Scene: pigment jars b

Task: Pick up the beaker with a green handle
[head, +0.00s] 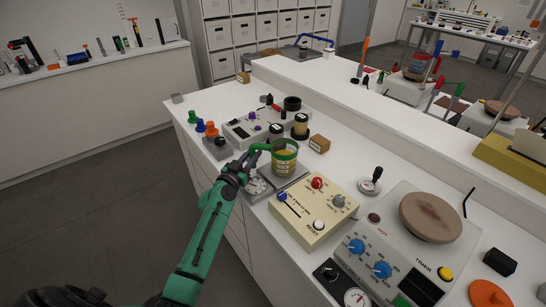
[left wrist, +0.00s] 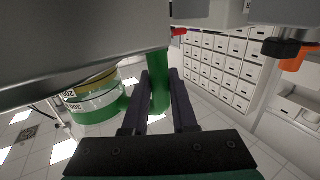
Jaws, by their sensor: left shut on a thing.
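The beaker (head: 284,162) is a clear cup with green bands and yellowish contents, upright at the middle of the bench. Its green handle (head: 262,147) points left toward my left gripper (head: 247,160). In the left wrist view, the dark fingers of my left gripper (left wrist: 160,75) are shut on the handle (left wrist: 159,95), which runs between them. The beaker (left wrist: 97,108) shows to the left there. The beaker is over or on a small grey scale (head: 289,184) with a round dial; I cannot tell whether it touches it. My right gripper is not in view.
A cream box (head: 312,210) with red and blue knobs stands just in front of the beaker. A hot plate (head: 410,250) is to the right. Dark-lidded jars (head: 300,126) and a small brown box (head: 319,144) stand close behind.

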